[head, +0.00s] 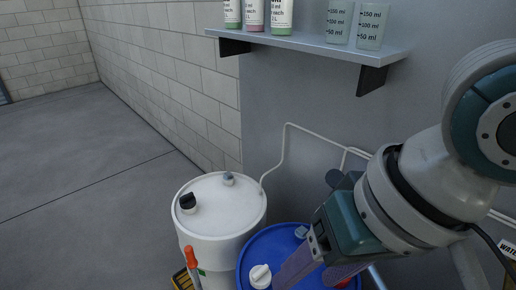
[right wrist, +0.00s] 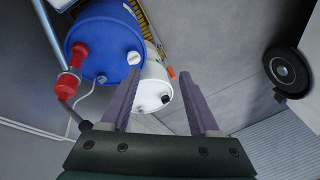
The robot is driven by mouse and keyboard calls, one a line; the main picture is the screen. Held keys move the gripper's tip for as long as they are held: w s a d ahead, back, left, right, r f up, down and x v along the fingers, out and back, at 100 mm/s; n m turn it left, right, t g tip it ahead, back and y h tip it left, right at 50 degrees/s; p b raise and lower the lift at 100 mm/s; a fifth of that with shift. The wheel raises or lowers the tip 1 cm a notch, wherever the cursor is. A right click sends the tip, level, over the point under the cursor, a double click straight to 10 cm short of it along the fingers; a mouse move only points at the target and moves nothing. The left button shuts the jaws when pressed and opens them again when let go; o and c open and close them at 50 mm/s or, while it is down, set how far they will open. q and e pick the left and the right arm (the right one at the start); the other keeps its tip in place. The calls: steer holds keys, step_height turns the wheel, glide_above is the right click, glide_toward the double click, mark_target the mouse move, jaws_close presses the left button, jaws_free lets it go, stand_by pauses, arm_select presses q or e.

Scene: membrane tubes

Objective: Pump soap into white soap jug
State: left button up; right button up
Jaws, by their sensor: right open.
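My right gripper (head: 312,274) comes in from the right in the head view, above the blue drum (head: 258,248), and hides part of it. In the right wrist view its purple fingers (right wrist: 160,80) are spread with nothing between them. The blue drum (right wrist: 100,32) also shows there, with a red pump-like fitting (right wrist: 69,84) at its left side, on a grey pipe. A white drum (head: 225,207) with a black cap stands left of the blue one; it also shows in the right wrist view (right wrist: 155,82). I cannot make out a separate white soap jug. My left gripper is not in view.
A wall shelf (head: 310,42) holds several labelled bottles (head: 254,14) and two measuring beakers (head: 372,25). An orange-handled item (head: 191,257) is in front of the white drum. Thin piping runs along the wall. The floor at left is clear.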

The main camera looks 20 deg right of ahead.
steer(key=w+d+r+m+g+h+b, duration=0.1)
steer(key=w+d+r+m+b, duration=0.1)
steer(key=w+d+r+m, duration=0.35)
steer(key=w+d+r+m+g+h+b, duration=0.1)
steer(key=w+d+r+m, duration=0.2)
steer(key=w+d+m, duration=0.35)
steer(key=shift+m, duration=0.6)
steer(key=f, duration=0.9)
steer(key=shift+s+a+f+p, duration=0.1)
steer(key=shift+s+f+p, duration=0.25)
jaws_close()
steer(key=shift+r, duration=0.1)
